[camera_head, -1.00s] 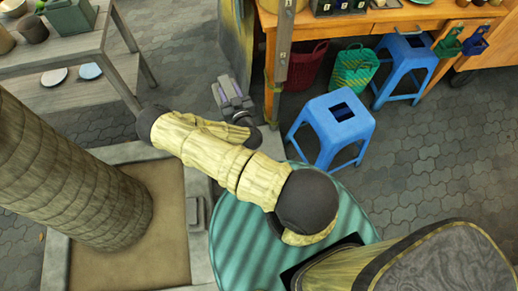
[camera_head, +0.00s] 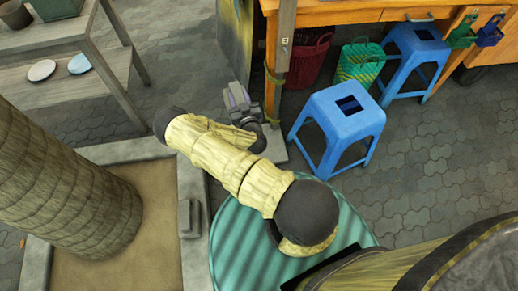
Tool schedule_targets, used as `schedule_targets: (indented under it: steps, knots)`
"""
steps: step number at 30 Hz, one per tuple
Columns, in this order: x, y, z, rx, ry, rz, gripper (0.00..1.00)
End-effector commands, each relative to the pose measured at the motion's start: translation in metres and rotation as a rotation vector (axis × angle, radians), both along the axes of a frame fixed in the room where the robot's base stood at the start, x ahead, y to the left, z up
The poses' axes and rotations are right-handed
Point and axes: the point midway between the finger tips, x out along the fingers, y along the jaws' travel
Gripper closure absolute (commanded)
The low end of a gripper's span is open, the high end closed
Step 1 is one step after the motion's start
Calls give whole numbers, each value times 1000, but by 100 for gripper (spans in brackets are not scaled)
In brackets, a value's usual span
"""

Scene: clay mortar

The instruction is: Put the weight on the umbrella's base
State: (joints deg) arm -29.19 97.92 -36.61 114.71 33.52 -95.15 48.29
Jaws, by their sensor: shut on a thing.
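My gripper (camera_head: 236,99) is at the far end of my arm, low above the paving, just left of a bench leg. It is shut on a small grey thing; the fingers and wrist hide most of it, so I cannot tell its shape. A grey block with a raised part (camera_head: 188,218) lies on the planter's rim, apart from my gripper; it may be a weight. A pale flat slab (camera_head: 273,146) shows on the ground just right of my wrist, partly covered by my arm. I cannot tell whether it is the umbrella's base.
A blue stool (camera_head: 337,118) stands right of my arm, another (camera_head: 415,58) behind it. A wooden workbench (camera_head: 360,15) with baskets under it is at the back. A planter (camera_head: 195,250) with a thick trunk is left; a round green table (camera_head: 235,255) is below my arm.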

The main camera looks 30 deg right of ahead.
Motion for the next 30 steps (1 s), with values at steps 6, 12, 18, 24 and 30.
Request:
schedule_targets:
  steps: [6,12,18,24,30]
  knots:
    - [6,-11,-35,-4,-14,-16,100]
    - [10,-21,-66,-4,-14,-30,100]
    - [14,-30,-96,-5,-13,-44,100]
    - [17,-40,-127,-4,-14,-57,100]
    - [21,-49,-157,-5,-13,-71,100]
